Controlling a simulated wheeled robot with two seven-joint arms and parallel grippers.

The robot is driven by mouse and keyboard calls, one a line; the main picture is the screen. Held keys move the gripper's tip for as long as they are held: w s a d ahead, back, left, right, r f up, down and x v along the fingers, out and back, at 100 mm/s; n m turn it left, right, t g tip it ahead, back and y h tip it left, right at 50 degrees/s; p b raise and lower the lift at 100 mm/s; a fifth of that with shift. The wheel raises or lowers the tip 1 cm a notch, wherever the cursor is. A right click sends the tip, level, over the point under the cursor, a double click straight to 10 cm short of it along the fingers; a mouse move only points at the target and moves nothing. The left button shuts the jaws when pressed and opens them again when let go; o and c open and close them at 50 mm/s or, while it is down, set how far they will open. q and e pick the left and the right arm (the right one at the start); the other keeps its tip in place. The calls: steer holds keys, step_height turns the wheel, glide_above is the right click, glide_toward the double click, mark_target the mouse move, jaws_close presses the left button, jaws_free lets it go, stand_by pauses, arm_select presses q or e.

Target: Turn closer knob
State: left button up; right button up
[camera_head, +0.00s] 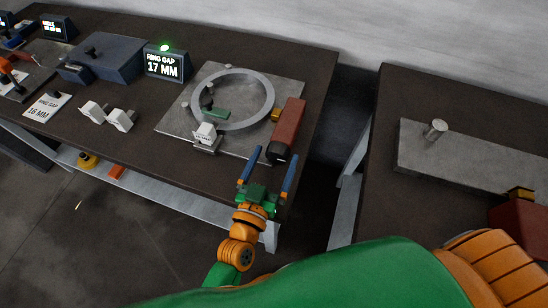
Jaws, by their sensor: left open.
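A black round knob (277,152) sits on the near end of a red block (289,125), at the right side of a grey plate (172,122). A large grey ring (264,84) lies on this plate. My left gripper (273,158) has two blue fingers spread apart, pointing at the knob from the near side. In the picture the knob lies between the fingertips; I cannot tell whether they touch it. A display (164,64) with a green light reads "RING GAP 17 MM". My right gripper is out of view.
A card (47,106) on the dark table (130,155) reads "RING GAP 16 MM". White blocks (121,119), a blue box (106,57) and a green piece (215,114) are nearby. A second table (395,225) carries a grey plate with a metal peg (435,129). A gap separates the tables.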

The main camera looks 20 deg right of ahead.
arm_select(q)
steer(key=shift+s+a, duration=0.15)
steer(key=c, duration=1.4)
steer(key=n, duration=0.4)
steer(key=o, duration=1.4)
steer(key=v, duration=0.7)
